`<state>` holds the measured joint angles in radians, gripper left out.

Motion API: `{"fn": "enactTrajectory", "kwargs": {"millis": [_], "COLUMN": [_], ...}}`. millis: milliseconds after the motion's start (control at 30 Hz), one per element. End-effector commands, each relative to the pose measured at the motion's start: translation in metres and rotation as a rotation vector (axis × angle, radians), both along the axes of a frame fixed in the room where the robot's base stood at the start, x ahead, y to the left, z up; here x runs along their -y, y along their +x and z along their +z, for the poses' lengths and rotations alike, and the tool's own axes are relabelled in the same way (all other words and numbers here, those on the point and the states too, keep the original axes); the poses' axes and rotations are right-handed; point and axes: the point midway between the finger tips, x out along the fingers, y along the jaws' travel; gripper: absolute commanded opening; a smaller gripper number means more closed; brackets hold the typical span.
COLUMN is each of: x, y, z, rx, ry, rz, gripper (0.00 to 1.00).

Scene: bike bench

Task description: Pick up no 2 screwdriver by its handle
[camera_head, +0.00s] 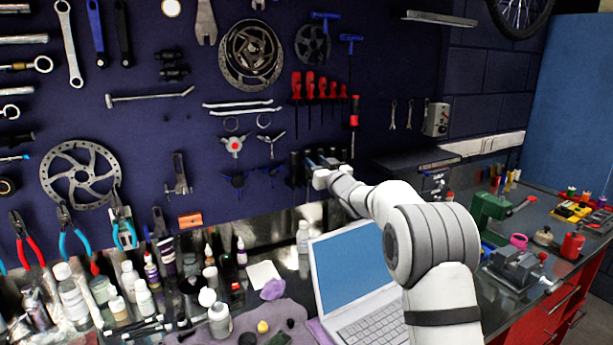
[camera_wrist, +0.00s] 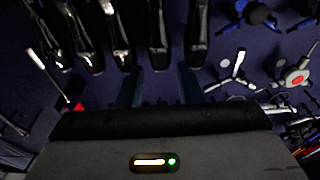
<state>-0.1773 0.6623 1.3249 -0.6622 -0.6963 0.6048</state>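Several red-handled screwdrivers (camera_head: 310,83) hang upright in a row on the dark blue wall panel, handles up, in the head view. Another red and black one (camera_head: 353,112) hangs at their right, lower down. I cannot read any number, so I cannot tell which is no 2. My gripper (camera_head: 322,163) is below the row, close to the panel, in front of several black-handled tools. In the wrist view my gripper (camera_wrist: 160,76) has its two fingers apart with nothing seen between them. A small red part (camera_wrist: 76,106) shows at left, mostly hidden by the gripper body.
Black handles (camera_wrist: 117,40) fill the top of the wrist view, close beyond the fingertips. A three-armed tool with a red centre (camera_head: 233,145) hangs to the left. An open laptop (camera_head: 350,265) and several bottles (camera_head: 140,295) stand on the bench below. A vise (camera_head: 515,268) is at right.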

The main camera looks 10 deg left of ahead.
Motion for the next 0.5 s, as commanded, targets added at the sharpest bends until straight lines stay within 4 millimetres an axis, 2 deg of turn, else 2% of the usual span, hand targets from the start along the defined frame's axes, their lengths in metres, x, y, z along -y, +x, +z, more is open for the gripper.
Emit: {"fn": "enactTrajectory", "kwargs": {"millis": [233, 500], "x": [-0.012, -0.031], "y": [0.014, 0.042], "z": [0.003, 0.004], "rx": [-0.001, -0.002], "ry": [-0.001, -0.001], "rz": [0.002, 0.003], "gripper": [0.33, 0.33]}}
